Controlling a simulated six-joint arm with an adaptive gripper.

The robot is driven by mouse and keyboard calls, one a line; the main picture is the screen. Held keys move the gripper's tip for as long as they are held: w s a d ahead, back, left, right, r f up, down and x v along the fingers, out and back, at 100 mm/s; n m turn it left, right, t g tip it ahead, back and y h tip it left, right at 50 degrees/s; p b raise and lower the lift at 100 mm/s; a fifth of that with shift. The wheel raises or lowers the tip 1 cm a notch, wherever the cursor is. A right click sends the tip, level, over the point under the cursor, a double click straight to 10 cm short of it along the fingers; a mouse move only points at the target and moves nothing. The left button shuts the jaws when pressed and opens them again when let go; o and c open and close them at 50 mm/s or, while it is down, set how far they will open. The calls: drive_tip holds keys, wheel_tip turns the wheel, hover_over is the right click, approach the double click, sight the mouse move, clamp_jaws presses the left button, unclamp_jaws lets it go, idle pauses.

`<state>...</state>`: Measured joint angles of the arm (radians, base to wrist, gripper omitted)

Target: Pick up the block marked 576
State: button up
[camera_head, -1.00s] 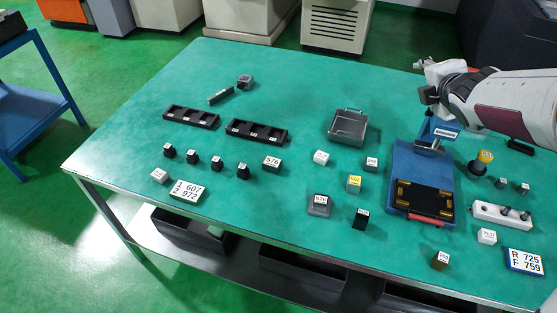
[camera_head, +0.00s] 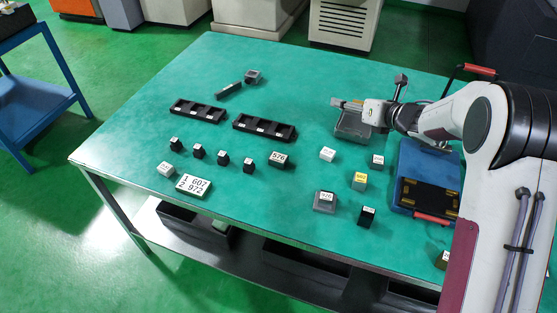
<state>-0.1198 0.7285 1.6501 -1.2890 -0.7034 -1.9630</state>
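The block marked 576 (camera_head: 279,160) is dark with a white label on top. It sits on the green table, just in front of the right black compartment tray and at the right end of a row of small black pieces. My gripper (camera_head: 341,104) is above the grey metal tray, to the right of and farther back than the block, and clear of it. It points left. The fingers are small and seen side-on, so I cannot tell whether they are open.
Two black compartment trays (camera_head: 197,111) (camera_head: 264,128) lie behind the block. Several black pieces (camera_head: 222,158) stand left of it. A white block (camera_head: 327,154) and a yellow-topped block (camera_head: 360,181) stand to its right. A number plate (camera_head: 193,185) lies front left. The table's middle front is clear.

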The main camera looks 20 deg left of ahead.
drive_tip(key=s+a+f+n+g+y, duration=0.2)
drive_tip(key=s+a+f+n+g, duration=0.3)
drive_tip(key=f, duration=0.3)
drive_tip(key=n+g+y, duration=0.1)
drive_tip(key=n+g, duration=0.1)
drive_tip(key=n, duration=0.4)
approach(284, 159)
drive_tip(key=shift+w+a+f, duration=0.6)
drive_tip(key=shift+w+a, duration=0.15)
drive_tip(key=shift+a, duration=0.1)
drive_tip(key=shift+s+a+f+g+y, duration=0.15)
drive_tip(key=shift+s+f+g+y, duration=0.15)
drive_tip(key=shift+s+f, duration=0.15)
drive_tip(key=shift+r, duration=0.1)
drive_tip(key=shift+x, duration=1.3)
drive_tip(key=shift+a, duration=0.15)
drive_tip(key=shift+r+x, duration=0.2)
drive_tip(key=shift+x, duration=2.25)
drive_tip(key=shift+a, duration=0.1)
